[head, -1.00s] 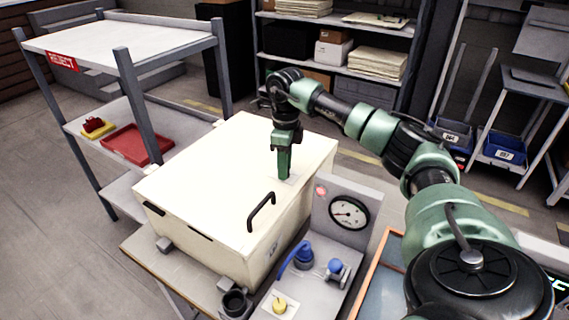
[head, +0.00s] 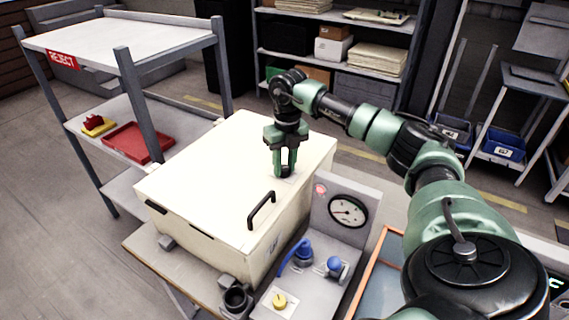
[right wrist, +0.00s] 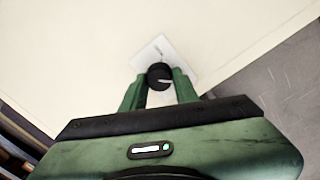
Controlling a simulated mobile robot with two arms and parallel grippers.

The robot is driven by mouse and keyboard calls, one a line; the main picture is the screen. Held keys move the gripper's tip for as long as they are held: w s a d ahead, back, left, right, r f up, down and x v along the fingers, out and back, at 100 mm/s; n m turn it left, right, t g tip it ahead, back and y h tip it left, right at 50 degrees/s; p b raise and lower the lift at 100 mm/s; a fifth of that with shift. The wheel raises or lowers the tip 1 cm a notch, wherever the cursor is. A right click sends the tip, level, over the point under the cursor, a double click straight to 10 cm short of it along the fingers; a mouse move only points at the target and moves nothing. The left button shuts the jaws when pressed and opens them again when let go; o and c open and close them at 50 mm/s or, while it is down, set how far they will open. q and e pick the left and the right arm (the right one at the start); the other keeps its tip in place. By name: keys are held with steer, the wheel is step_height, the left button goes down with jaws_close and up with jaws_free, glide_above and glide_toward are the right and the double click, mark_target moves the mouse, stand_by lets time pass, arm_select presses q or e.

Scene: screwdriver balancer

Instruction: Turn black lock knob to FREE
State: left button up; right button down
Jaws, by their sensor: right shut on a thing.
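The black lock knob (right wrist: 159,76) sits on a small pale plate (right wrist: 157,50) on top of the cream box (head: 215,175). My right gripper (head: 285,172) points straight down over the box's far right part. In the right wrist view, its two green fingers (right wrist: 159,88) stand on either side of the knob and are shut on it. A light pointer mark shows on the knob's top. Any lettering on the plate is too small to read. My left gripper is not in view.
A black handle (head: 261,210) rises from the box lid near my right gripper. A panel with a gauge (head: 347,211), blue valves (head: 302,252) and a yellow knob (head: 280,301) stands to the right and front. A reject rack (head: 130,45) stands at the left.

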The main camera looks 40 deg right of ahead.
mark_target(286, 168)
steer(key=shift+m, duration=0.5)
steer(key=c, duration=1.1)
jaws_free()
steer(key=shift+o, duration=0.2)
step_height(286, 168, up, 6)
steer(key=shift+d+r+b, duration=0.15)
steer(key=shift+r+b, duration=0.05)
steer(key=shift+b, duration=0.7)
steer(key=shift+r, duration=0.7)
